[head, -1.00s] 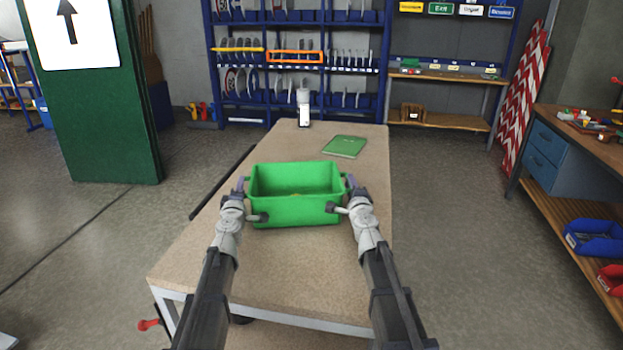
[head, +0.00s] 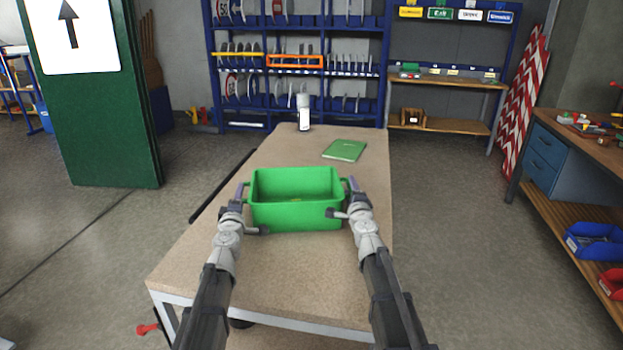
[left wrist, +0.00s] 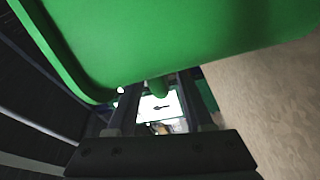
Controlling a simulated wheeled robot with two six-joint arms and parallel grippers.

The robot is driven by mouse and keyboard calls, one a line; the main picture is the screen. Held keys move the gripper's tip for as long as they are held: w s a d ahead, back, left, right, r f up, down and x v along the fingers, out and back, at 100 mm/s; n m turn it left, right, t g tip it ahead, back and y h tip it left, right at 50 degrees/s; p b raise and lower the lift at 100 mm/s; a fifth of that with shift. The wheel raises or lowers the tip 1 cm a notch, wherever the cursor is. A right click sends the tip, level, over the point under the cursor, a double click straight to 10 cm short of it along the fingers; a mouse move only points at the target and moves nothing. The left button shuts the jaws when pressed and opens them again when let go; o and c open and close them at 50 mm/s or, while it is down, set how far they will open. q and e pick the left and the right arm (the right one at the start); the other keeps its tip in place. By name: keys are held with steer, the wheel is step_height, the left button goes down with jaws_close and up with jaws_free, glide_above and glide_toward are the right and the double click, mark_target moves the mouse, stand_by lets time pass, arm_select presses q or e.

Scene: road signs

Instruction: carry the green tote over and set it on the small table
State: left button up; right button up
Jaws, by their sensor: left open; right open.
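The green tote (head: 297,212) is upright over the middle of the tan table (head: 270,270); I cannot tell whether its base touches the top. My left gripper (head: 246,208) is open at the tote's left end, by its side handle. My right gripper (head: 343,200) is open at the right end, by the other handle. In the left wrist view the tote's green wall (left wrist: 180,40) fills the top. A small green part shows there between the open fingers of my left gripper (left wrist: 160,105).
A green book (head: 345,150) and a white bottle-like item (head: 304,112) stand or lie at the table's far end. A dark bar (head: 222,185) runs along the left edge. A workbench (head: 570,135) is at right, a green door (head: 95,130) at left. Floor between is clear.

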arm_select(q)
steer(key=s, duration=0.9)
steer(key=shift+d, duration=0.15)
steer(key=shift+w, duration=0.1)
arm_select(e)
steer(key=s, duration=1.2)
steer(key=shift+s+d, duration=0.1)
steer(key=shift+d, duration=0.05)
